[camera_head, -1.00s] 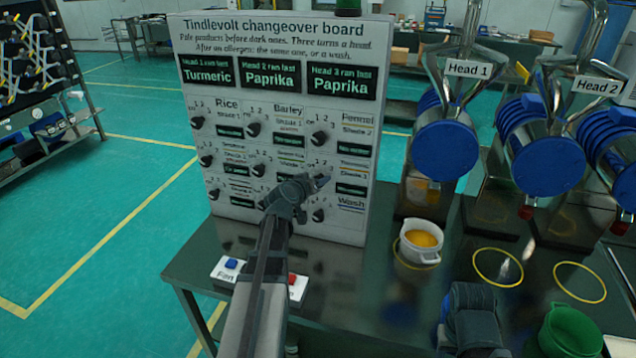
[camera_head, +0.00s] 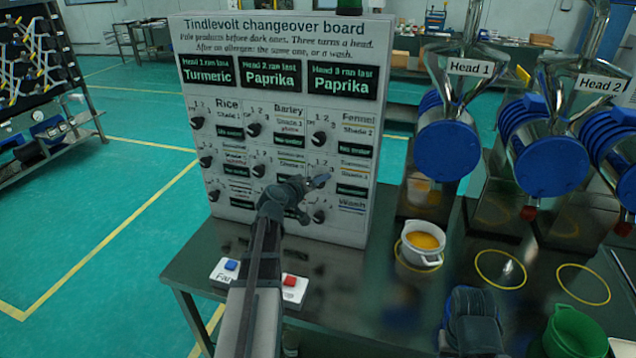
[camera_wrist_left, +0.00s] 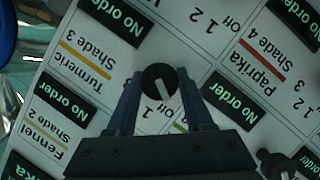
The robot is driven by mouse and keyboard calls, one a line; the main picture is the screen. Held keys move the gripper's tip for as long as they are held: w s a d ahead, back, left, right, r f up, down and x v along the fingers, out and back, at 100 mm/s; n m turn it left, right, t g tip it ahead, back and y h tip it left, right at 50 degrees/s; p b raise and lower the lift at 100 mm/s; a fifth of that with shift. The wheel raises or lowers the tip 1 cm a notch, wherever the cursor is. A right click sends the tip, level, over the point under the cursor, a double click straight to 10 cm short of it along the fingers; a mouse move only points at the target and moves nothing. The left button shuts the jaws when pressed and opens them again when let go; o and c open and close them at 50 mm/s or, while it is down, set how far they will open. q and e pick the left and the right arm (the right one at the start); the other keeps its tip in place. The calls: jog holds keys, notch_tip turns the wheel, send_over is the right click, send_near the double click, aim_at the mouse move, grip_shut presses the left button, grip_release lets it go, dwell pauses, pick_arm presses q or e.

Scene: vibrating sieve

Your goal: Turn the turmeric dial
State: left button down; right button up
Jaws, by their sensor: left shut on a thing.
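The turmeric dial (camera_wrist_left: 160,81) is a round black knob with a white pointer line, next to the label "Turmeric Shade 3" (camera_wrist_left: 86,62) on the board. The left wrist view shows my left gripper (camera_wrist_left: 161,98) shut on it, one finger on each side. The pointer slants to the lower right there. In the head view my left gripper (camera_head: 322,181) reaches the board's right column, and it partly hides the dial. My right gripper (camera_head: 472,318) is at the bottom, seen from above, its fingers not clear. The turmeric display (camera_wrist_left: 115,20) reads "No order".
The white changeover board (camera_head: 290,222) carries several other dials, including paprika's beside this one. A fan box with blue and red buttons (camera_head: 289,281) lies in front. To the right are a pot of orange powder (camera_head: 423,257), a green container (camera_head: 575,335) and blue-capped heads (camera_head: 446,151).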

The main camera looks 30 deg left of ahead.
pick_arm(q)
jog(key=shift+c, duration=1.6)
grip_release()
jog(key=p+v, duration=0.4)
jog(key=v, duration=1)
